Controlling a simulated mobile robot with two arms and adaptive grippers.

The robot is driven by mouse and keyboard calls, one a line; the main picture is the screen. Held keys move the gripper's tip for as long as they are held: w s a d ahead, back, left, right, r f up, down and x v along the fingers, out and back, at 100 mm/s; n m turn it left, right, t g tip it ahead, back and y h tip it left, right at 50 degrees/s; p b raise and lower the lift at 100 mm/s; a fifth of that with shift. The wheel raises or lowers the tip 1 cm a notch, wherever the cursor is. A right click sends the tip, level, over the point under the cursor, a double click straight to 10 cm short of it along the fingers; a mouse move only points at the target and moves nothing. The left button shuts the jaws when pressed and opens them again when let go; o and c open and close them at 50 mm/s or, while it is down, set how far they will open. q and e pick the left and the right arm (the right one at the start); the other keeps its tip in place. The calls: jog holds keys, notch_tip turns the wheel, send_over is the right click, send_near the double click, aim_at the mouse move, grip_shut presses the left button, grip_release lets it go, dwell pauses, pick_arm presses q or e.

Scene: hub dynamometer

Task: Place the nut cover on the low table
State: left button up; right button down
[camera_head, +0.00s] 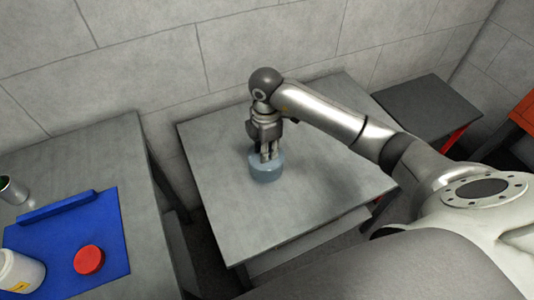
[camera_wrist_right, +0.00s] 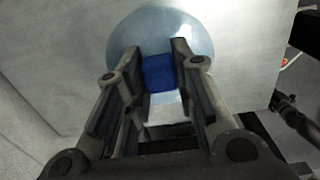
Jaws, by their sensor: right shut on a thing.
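The nut cover (camera_head: 266,167) is a pale blue-grey round piece at the middle grey table (camera_head: 320,205). My right gripper (camera_head: 268,152) points down from above and is shut on it. In the right wrist view the cover (camera_wrist_right: 197,38) is a wide pale disc beyond my fingers (camera_wrist_right: 158,82), with a blue block (camera_wrist_right: 158,72) between them. The cover is at or just above the table top; I cannot tell if it touches. My left gripper is not in view.
At left, another grey table (camera_head: 95,150) bears a blue mat (camera_head: 50,255) with a red round piece (camera_head: 89,260), a white container (camera_head: 20,272) and a metal cup (camera_head: 12,190). A dark table (camera_head: 430,105) stands back right. The middle table is otherwise bare.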

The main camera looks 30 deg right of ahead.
jog(key=shift+d+f+p, duration=0.2)
jog(key=shift+f+p, duration=0.15)
jog(key=shift+f, duration=1.35)
jog(key=shift+f, duration=0.1)
jog(key=c, duration=1.2)
grip_release()
jog(key=shift+r, duration=0.2)
notch_tip(320, 180, up, 12)
jog(key=shift+f+b, duration=0.1)
jog(key=shift+b, duration=0.55)
